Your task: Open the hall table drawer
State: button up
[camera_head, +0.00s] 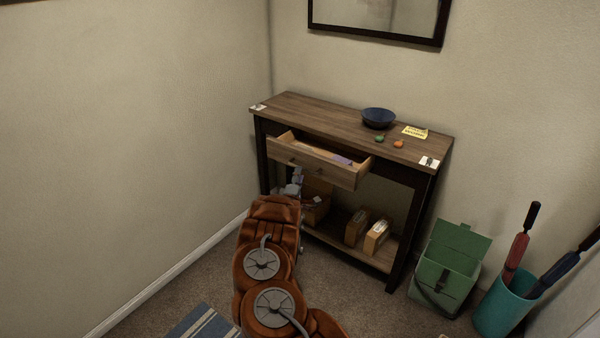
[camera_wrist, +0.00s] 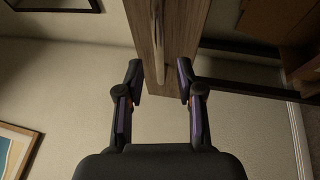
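The hall table (camera_head: 300,108) is dark-framed with a wooden top and stands against the wall. Its drawer (camera_head: 318,166) is pulled out, so the inside shows, with papers and a purple item in it. In the wrist view the drawer front (camera_wrist: 183,25) fills the upper middle, with a long bar handle (camera_wrist: 158,45) on it. My gripper (camera_wrist: 161,78) has its fingers wide apart, one on each side of the handle, with clear gaps. In the head view my gripper (camera_head: 293,187) is near the left part of the drawer front, partly hidden by my arm.
A dark bowl (camera_head: 378,118), a yellow note (camera_head: 415,132) and small green and orange items lie on the tabletop. Boxes (camera_head: 376,237) stand on the lower shelf. Carpet before the table is partly clear.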

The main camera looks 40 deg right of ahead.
jog(key=v, duration=0.7)
jog(key=shift+s+a, duration=0.2)
jog(key=shift+a, duration=0.05)
dwell(0.3)
